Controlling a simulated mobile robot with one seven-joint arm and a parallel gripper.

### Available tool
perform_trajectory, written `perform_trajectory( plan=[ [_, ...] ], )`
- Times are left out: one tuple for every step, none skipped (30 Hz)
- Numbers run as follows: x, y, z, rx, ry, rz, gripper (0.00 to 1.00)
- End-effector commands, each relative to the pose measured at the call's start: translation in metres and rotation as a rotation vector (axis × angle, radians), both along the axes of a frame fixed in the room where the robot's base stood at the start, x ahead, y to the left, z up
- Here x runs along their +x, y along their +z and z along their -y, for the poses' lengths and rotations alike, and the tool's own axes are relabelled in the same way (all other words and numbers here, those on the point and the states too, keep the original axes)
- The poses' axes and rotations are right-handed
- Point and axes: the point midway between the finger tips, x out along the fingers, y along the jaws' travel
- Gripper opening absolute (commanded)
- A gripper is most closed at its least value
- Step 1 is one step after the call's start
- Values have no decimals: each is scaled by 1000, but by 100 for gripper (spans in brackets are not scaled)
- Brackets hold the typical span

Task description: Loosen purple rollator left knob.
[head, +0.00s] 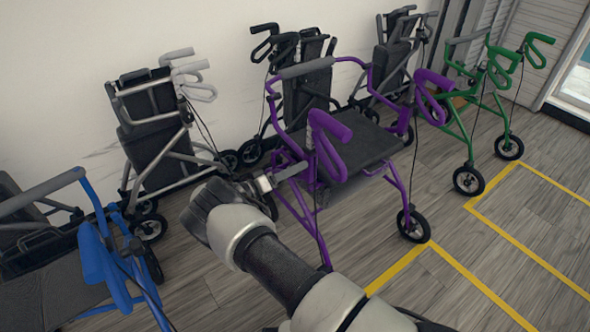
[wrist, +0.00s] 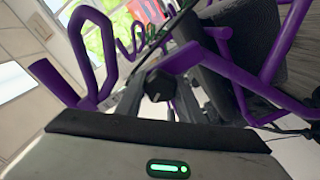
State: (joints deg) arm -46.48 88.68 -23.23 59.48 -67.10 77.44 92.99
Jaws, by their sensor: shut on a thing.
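The purple rollator (head: 390,190) stands unfolded in the middle of the head view, with a dark seat and a grey backrest bar. My gripper (head: 300,168) reaches its left-side frame, just below the purple handle loop (head: 330,145). In the wrist view a black knob (wrist: 160,84) shows beside the purple tubes, straight ahead of my gripper's pale body. My gripper is shut on this left knob. The fingers largely hide the knob in the head view, and its exact turn cannot be told.
A blue rollator (head: 96,262) stands at the lower left, near my arm. A grey folded rollator (head: 155,130) and a black one (head: 305,90) stand along the wall. A green rollator (head: 495,75) is at the right. Floor with yellow lines (head: 480,285) is clear at front right.

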Motion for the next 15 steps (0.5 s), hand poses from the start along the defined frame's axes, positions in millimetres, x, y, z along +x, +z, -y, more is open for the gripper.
perform_trajectory(
  plan=[
    [0,0,-1,-24,1,-37,12],
    [0,-1,-1,-40,1,-60,12],
    [0,-1,-1,-61,1,-91,12],
    [0,0,-1,-77,1,-115,12],
    [0,0,-1,-93,1,-139,12],
    [0,0,-1,-115,1,-169,12],
    [0,0,-1,-130,1,-193,12],
    [0,-1,-1,-147,1,-217,12],
    [0,-1,-1,-168,1,-248,12],
    [0,-1,-1,-184,1,-272,12],
    [0,-1,-1,-199,0,-296,12],
    [0,-1,-1,-220,0,-327,12],
    [0,-1,-1,-236,0,-351,12],
    [0,-1,-1,-252,0,-374,12],
    [0,-1,-1,-273,0,-406,12]
  ],
)
